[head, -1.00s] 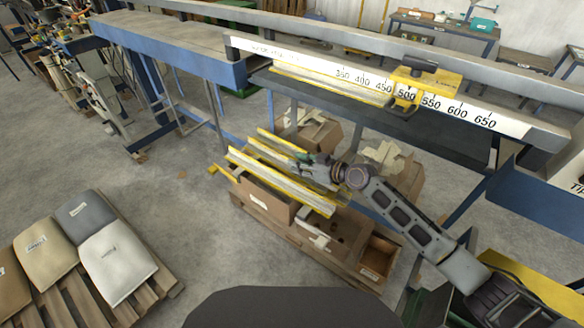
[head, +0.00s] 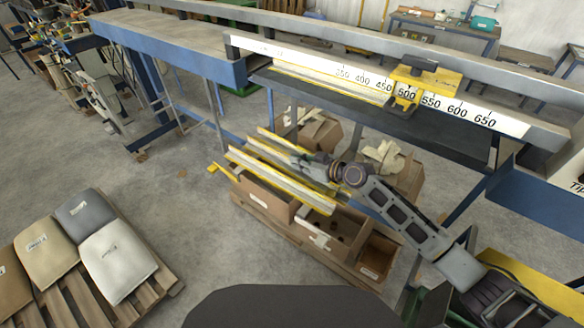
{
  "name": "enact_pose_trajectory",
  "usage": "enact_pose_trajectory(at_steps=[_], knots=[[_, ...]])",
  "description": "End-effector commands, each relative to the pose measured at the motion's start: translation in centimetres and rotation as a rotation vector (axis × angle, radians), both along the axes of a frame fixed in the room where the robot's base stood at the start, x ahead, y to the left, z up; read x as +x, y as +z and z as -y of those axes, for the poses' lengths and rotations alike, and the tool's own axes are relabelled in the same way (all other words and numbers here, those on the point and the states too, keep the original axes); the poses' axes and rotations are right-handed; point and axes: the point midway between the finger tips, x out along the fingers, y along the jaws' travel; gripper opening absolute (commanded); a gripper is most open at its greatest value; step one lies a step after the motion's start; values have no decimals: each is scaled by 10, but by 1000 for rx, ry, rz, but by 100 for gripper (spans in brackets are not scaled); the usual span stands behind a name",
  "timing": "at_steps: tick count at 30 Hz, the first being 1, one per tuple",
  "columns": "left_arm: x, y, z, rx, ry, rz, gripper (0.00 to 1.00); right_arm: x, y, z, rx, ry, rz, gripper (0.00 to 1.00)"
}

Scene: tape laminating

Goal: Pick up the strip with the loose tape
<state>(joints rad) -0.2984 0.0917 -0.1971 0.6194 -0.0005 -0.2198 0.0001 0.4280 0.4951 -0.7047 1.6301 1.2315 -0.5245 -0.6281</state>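Several long pale strips with yellow edges lie slantwise across the open cardboard boxes at the centre of the head view. The front strip (head: 282,181) is the most visible. A strip behind it (head: 268,150) runs towards my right gripper (head: 304,161). The gripper reaches in from the right and its fingers are at the strips behind the front one. It covers part of them. The fingers are too small and overlapped to tell whether they are shut on a strip. I cannot make out which strip has loose tape. My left gripper is out of view.
The cardboard boxes (head: 266,200) stand on a wooden pallet low under the bench. Above is a machine with a number scale (head: 480,115), a yellow stop block (head: 424,84) and another strip (head: 330,84). Sacks (head: 112,262) lie on a pallet at lower left. Floor between is clear.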

Motion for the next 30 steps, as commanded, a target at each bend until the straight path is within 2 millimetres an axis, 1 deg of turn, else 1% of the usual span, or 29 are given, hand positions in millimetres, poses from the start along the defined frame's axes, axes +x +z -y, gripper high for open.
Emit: enact_pose_trajectory(at_steps=[8, 14, 20, 30], knots=[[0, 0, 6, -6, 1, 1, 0, 0, 0, 0, 0, 0, 0, 0], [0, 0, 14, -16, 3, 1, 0, 0, 9, 0, 0, 1, 2, 0], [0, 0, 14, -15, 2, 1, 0, 0, 32, 0, 0, 1, 5, 0], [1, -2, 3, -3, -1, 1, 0, 0, 80, 0, 0, 0, 4, 0]])
